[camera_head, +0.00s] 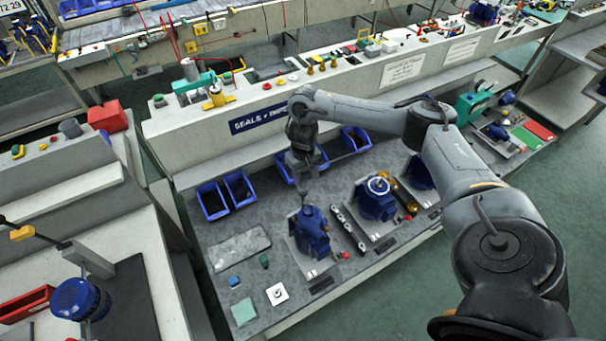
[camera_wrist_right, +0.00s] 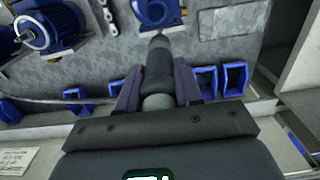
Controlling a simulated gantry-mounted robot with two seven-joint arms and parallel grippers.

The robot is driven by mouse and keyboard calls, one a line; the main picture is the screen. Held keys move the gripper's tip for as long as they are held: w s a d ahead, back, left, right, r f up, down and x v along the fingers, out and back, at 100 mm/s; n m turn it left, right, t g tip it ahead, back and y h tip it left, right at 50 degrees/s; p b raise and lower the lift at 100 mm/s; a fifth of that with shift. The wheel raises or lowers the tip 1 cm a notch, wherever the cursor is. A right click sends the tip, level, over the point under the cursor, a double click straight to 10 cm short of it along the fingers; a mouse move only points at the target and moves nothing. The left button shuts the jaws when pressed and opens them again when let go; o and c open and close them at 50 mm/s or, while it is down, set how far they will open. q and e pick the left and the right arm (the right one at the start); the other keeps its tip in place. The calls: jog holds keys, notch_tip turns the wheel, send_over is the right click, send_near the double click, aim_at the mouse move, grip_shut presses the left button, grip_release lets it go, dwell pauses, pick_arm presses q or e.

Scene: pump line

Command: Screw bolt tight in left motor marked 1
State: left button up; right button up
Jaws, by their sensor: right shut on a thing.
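The left motor (camera_head: 310,240) is a blue unit on a light base plate on the grey workbench. It also shows at the top of the right wrist view (camera_wrist_right: 156,12). My right gripper (camera_head: 303,172) is above it, pointing down. In the wrist view its fingers (camera_wrist_right: 157,88) are shut on a dark-handled tool with grey ends (camera_wrist_right: 157,68). The tool's narrow tip points at the motor; I cannot tell whether it touches. The bolt and the mark 1 cannot be made out. My left gripper is not in view.
The middle blue motor (camera_head: 376,199), with a white ring on top, stands to the right, with another blue motor (camera_head: 420,172) beyond. Blue bins (camera_head: 212,200) line the back of the bench. A grey plate (camera_head: 238,247) and small coloured pieces lie at the left.

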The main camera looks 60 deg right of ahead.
jog(key=shift+f, duration=0.2)
jog(key=shift+f, duration=0.45)
dwell(0.5)
dwell(0.5)
jog(key=shift+f+p, duration=0.15)
jog(key=shift+p, duration=0.25)
dwell(0.5)
jog(key=shift+f, duration=0.25)
dwell(0.4)
jog(key=shift+p, duration=0.45)
jog(key=shift+p, duration=0.3)
dwell(0.6)
dwell(0.7)
jog(key=shift+f+p, duration=0.1)
jog(key=shift+p, duration=0.4)
